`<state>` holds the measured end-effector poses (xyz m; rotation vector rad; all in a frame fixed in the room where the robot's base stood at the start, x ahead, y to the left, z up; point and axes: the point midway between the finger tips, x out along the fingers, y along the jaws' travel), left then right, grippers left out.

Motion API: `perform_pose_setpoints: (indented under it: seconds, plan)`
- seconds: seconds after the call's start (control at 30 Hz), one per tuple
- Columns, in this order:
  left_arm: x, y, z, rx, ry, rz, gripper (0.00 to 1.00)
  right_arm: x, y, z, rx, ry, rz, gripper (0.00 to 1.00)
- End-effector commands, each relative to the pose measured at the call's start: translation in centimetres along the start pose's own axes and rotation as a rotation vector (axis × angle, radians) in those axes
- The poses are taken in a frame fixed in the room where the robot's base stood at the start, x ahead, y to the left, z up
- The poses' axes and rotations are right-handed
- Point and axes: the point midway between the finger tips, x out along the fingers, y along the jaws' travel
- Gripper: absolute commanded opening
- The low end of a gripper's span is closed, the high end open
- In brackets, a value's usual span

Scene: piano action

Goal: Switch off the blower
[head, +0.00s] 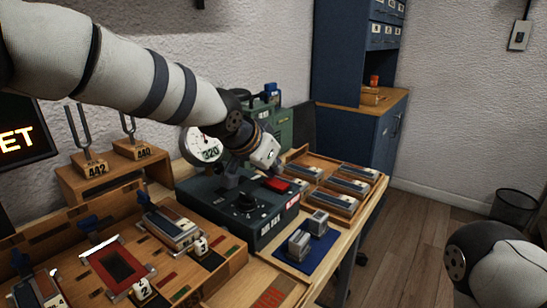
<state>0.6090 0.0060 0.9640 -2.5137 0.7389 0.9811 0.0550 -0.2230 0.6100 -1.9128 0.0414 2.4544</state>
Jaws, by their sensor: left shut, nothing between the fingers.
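The dark green box with a white-faced gauge reading 320 looks like the blower (215,205); it stands on the bench in the middle of the head view. A black knob (246,204) sits on its top. A red switch (277,184) is at the right of the top; I cannot tell which way it is set. My left gripper (231,181) is shut and empty, just above the box's top behind the knob and left of the red switch. Its fingertips are partly hidden by my wrist, so contact is unclear. My right gripper is out of view.
A wooden tray (296,154) with several grey-topped blocks lies right of the box. A blue mat (318,252) with metal blocks lies in front. Tuning forks (85,125) stand at the left. A wooden work tray (188,268) fills the front left.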

Motion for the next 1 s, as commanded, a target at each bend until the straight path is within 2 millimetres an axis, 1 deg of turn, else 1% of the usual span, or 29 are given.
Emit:
perform_pose_setpoints:
  seconds: [0.27, 0.43, 0.5, 0.77, 1.0]
  plan:
    - [0.1, 0.0, 0.1, -0.004, -0.001, 0.003, 0.00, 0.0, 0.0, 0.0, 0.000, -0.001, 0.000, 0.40]
    - [1.2, -0.7, 1.2, -0.117, -0.004, 0.107, 0.00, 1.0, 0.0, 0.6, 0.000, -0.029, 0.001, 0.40]
    - [0.9, -0.4, 0.9, -0.106, -0.005, 0.106, 0.00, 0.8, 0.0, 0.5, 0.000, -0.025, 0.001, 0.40]
    - [0.8, -0.1, 0.9, -0.103, -0.008, 0.105, 0.00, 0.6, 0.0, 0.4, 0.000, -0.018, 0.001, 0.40]
    - [0.7, 1.1, 0.8, -0.102, -0.011, 0.107, 0.00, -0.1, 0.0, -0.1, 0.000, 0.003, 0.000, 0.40]
